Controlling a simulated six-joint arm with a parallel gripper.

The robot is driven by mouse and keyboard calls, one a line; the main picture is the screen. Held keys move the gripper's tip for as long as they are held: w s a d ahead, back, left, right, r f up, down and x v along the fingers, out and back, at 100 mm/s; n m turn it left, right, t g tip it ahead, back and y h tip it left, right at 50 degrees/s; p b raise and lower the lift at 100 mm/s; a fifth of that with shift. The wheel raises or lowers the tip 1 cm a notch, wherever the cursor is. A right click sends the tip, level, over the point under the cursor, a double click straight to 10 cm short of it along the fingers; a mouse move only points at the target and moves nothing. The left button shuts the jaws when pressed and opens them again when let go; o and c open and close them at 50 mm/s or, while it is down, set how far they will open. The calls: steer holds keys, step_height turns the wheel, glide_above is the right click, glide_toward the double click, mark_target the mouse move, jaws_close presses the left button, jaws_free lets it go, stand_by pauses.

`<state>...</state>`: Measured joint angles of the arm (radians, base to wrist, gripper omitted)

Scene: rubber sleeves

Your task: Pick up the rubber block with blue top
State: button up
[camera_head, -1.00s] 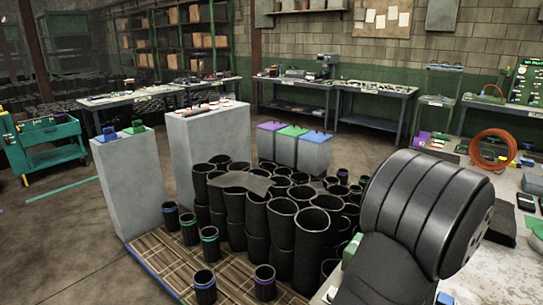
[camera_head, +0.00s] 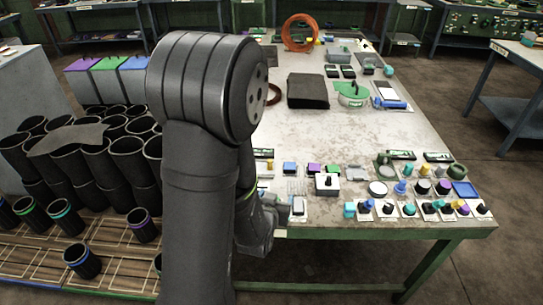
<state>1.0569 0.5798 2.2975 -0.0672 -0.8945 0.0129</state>
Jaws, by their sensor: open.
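A small dark block with a blue top (camera_head: 290,168) stands on the worktable near its left edge, just right of my arm. To its right are a similar block with a purple top (camera_head: 313,169) and one with a green top (camera_head: 333,170). My arm stands upright in front of the table's left end, and its wrist section is low beside the table edge. My gripper cannot be made out; it seems hidden behind my arm, so its distance to the blue-topped block cannot be told.
The worktable (camera_head: 420,130) carries several small coloured parts along its front, a black folded sheet (camera_head: 307,91) and an orange coil (camera_head: 299,32). Black rubber sleeves (camera_head: 95,155) crowd the left. Grey pedestals with purple, green and blue tops (camera_head: 133,63) stand behind them. Floor at right is clear.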

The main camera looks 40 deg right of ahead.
steer(key=w+d+g+y, duration=0.1)
steer(key=w+d, duration=0.1)
steer(key=d, duration=0.4)
steer(key=n+g+y, duration=0.2)
steer(key=g+y, duration=0.1)
steer(key=y, duration=0.4)
glide_toward(290, 166)
steer(key=shift+w+f, duration=0.2)
steer(key=shift+f, duration=0.3)
steer(key=shift+w+f, duration=0.15)
steer(key=shift+f, duration=0.4)
steer(key=shift+d+x, duration=0.2)
steer(key=shift+x, duration=3)
steer(key=shift+r, duration=0.1)
steer(key=c, duration=1.1)
